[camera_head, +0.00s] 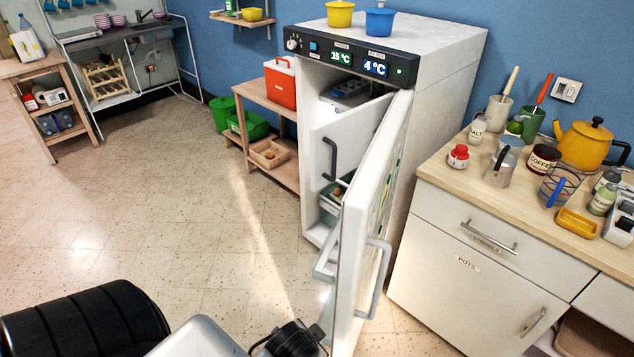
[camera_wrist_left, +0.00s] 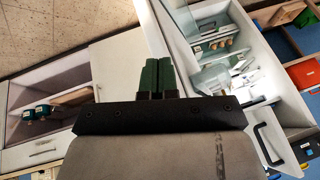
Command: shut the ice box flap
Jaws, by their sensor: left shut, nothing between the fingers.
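The ice box flap (camera_head: 353,132) is the white panel with a black handle (camera_head: 330,158) in the upper part of the fridge (camera_head: 445,110). It stands ajar, and a grey item (camera_head: 347,93) shows in the compartment behind it. The flap's black handle also shows at the right of the left wrist view (camera_wrist_left: 268,145). The tall fridge door (camera_head: 365,220) is wide open towards me. My left gripper (camera_wrist_left: 156,62) has its green fingers together, empty, beside the white open door and apart from the flap. Its fingertips are not visible in the head view. My right gripper is not in view.
The open door's grey handle (camera_head: 374,278) sticks out on the right. The counter (camera_head: 450,170) stands right of the fridge, and a wooden shelf (camera_head: 262,100) with a red box (camera_head: 280,82) stands left. The floor at left is clear.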

